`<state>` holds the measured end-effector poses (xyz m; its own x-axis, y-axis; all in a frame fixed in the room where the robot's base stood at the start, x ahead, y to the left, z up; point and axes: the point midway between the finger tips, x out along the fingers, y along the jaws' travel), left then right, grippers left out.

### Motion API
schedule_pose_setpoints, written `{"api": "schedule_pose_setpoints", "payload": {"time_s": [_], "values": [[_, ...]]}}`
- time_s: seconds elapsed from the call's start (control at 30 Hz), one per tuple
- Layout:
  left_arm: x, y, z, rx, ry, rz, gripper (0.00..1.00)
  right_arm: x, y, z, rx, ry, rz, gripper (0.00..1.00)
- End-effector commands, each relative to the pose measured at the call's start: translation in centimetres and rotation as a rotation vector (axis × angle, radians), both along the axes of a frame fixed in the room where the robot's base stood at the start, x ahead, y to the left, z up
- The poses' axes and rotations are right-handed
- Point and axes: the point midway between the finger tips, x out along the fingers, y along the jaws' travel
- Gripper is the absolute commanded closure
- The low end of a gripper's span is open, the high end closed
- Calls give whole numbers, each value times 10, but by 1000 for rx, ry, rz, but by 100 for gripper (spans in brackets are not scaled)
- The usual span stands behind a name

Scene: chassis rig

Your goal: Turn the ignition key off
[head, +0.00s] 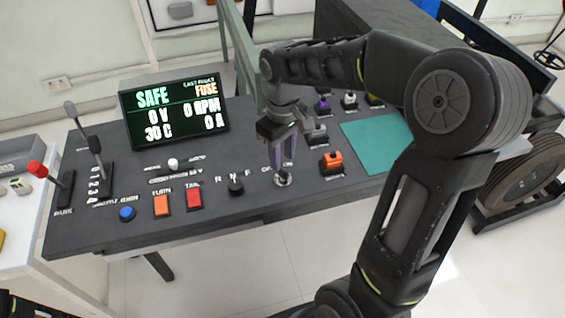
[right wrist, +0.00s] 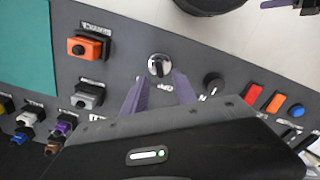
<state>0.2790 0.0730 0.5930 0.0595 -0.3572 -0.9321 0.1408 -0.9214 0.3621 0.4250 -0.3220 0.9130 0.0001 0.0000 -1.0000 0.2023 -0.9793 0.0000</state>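The ignition key switch (head: 283,179) is a small round silver switch near the front edge of the dark control panel (head: 245,215). In the right wrist view the switch (right wrist: 159,65) shows a silver face with a dark slot or key part across it. My right gripper (head: 281,163) points down over it. Its two purple fingers are apart in the right wrist view (right wrist: 160,78), with the switch between and just beyond their tips. I cannot tell whether they touch it. A purple-tipped piece at the top right edge of the right wrist view seems to be my left gripper (right wrist: 308,8).
A display (head: 175,110) reads SAFE, 0 V, 0 RPM. A black knob (head: 236,186), red button (head: 194,199) and orange button (head: 161,205) are left of the switch. An orange connector (head: 331,162) and teal mat (head: 378,145) are right. Levers (head: 95,146) stand far left.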

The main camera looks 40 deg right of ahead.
Motion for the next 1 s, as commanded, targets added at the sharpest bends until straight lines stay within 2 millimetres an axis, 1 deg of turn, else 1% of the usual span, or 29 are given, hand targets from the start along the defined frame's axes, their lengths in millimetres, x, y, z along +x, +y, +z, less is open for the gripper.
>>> {"api": "schedule_pose_setpoints", "payload": {"time_s": [0.03, 0.1, 0.2, 0.3, 1.0], "values": [[0, 0, 0, 0, 0, 0, 64, 1, 0, 9, -1, -5, 0, 66], [0, 0, 0, 0, 0, 0, 64, 1, 0, 20, -1, -3, 0, 66], [0, 0, 0, 0, 0, 0, 64, 0, 0, 31, -1, -2, 0, 66], [0, 0, 0, 0, 0, 0, 64, 0, 0, 36, -1, -2, 0, 66], [0, 0, 0, 0, 0, 0, 64, 0, 0, 36, 0, 0, 0, 66]]}}
